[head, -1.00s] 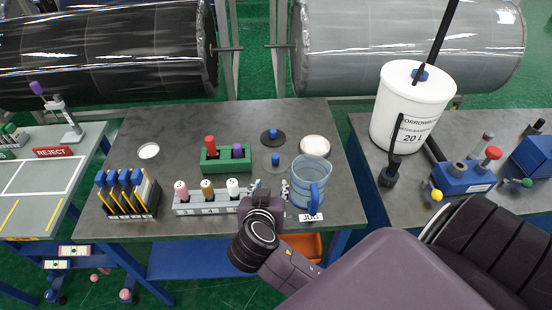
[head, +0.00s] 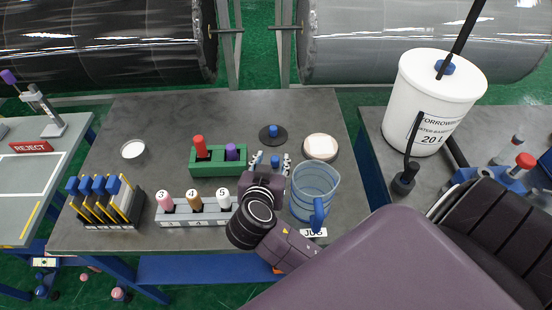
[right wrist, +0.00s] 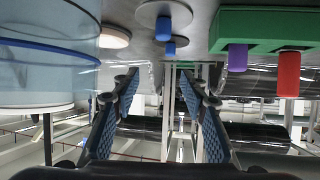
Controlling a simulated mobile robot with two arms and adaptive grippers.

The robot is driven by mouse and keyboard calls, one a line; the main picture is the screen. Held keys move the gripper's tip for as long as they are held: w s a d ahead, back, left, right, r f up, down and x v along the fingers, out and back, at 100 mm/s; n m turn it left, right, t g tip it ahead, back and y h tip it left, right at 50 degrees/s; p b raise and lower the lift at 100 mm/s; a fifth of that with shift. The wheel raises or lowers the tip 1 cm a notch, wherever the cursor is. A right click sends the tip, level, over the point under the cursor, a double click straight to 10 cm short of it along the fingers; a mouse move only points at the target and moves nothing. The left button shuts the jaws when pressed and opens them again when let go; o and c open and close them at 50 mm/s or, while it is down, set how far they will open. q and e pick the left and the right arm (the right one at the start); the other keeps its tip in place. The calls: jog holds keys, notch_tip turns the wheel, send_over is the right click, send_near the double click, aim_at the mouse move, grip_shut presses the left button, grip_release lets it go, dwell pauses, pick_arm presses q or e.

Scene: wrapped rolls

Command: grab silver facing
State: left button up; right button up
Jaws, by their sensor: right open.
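A small grey disc with a blue knob (head: 275,161), which looks like the silver facing, lies on the dark grey table; my gripper partly hides it in the head view. In the right wrist view, where the scene is upside down, the disc (right wrist: 165,12) hangs at the top with its knob pointing down. My right gripper (head: 272,164) is open, its fingertips on either side of the knob in the head view. In the right wrist view (right wrist: 160,80) its fingers are apart with nothing between them. My left gripper is not in view.
A black disc with a blue knob (head: 273,131) lies just behind. A blue jug (head: 315,190) stands close on the right, a green holder (head: 215,167) on the left. A grey rack (head: 180,218) with numbered bottles is left of my gripper. A white dish (head: 320,147) lies behind the jug.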

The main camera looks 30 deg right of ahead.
jog(key=b, duration=0.4)
send_near(274, 162)
jog(key=x, duration=0.3)
jog(key=shift+w+d+r, duration=0.15)
jog(key=shift+d, duration=0.25)
jog(key=shift+f+b, duration=0.45)
jog(key=shift+b, duration=0.15)
jog(key=shift+w+d+f, duration=0.1)
jog(key=shift+w+d, duration=0.2)
jog(key=shift+w, duration=0.05)
jog(key=p+x, duration=0.3)
jog(key=x, duration=0.2)
jog(key=shift+w+d+f, duration=0.15)
jog(key=shift+w, duration=0.2)
jog(key=shift+w+d+f, duration=0.3)
jog(key=shift+w+f, duration=0.05)
jog(key=shift+f, duration=0.05)
jog(key=shift+c, duration=0.4)
grip_shut()
